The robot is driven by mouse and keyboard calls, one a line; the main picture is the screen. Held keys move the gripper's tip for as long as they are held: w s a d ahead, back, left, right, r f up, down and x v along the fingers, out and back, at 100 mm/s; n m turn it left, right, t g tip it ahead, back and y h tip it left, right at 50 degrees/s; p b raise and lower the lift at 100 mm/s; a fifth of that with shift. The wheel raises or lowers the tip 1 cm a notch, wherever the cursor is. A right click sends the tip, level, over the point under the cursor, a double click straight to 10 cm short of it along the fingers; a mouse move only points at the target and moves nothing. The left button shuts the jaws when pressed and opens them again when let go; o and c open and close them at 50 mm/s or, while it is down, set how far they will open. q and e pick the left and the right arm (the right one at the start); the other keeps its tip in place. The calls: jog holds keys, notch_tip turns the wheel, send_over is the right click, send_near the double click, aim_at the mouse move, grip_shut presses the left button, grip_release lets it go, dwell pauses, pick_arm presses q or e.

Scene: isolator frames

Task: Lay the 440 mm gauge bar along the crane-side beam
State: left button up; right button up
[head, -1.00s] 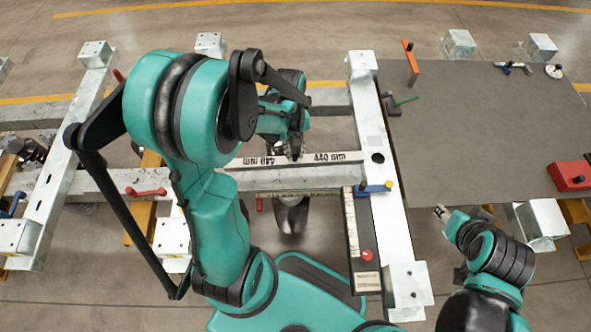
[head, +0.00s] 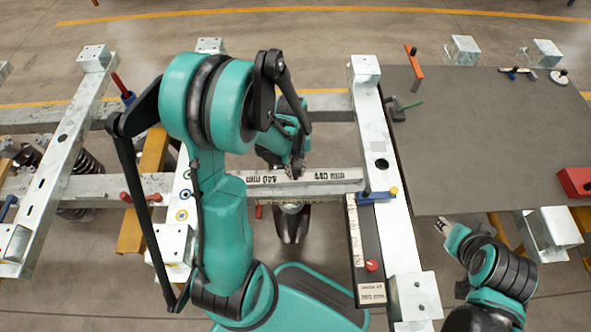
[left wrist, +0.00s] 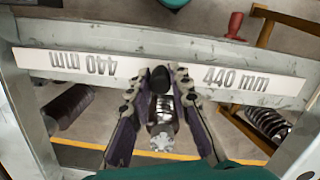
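The white gauge bar (head: 335,176), printed "440 mm" at both ends, lies lengthwise over the near grey cross beam (head: 325,188). The bar also shows in the left wrist view (left wrist: 235,80), nearly parallel to the beam, whose grey surface shows beside it. I cannot tell whether they touch. My left gripper (head: 295,172) is at the bar's middle. In the left wrist view its fingertips (left wrist: 161,75) close around a dark knob at the bar's middle. My right gripper (head: 441,226) hangs away from the bar, right of the frame; its finger opening is too small to judge.
A white frame member (head: 385,185) crosses at the bar's right end, with a blue-handled clamp (head: 378,195) close by. A dark case with a red knob (head: 371,265) lies nearer. The grey table (head: 480,130) has a clear middle and a red box (head: 576,182).

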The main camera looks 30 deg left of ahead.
pick_arm(q)
jog(key=o, duration=0.4)
jog(key=shift+c, duration=0.2)
jog(key=shift+r, duration=0.1)
notch_tip(320, 180, up, 11)
jog(key=a+p, duration=0.1)
jog(key=p, duration=0.4)
jog(key=s+d+r+m+t+y, duration=0.1)
jog(key=s+d+r+m+t, duration=0.4)
jog(key=d+r+m+t, duration=0.3)
jog(key=shift+r+m, duration=1.1)
jog(key=shift+r, duration=1.05)
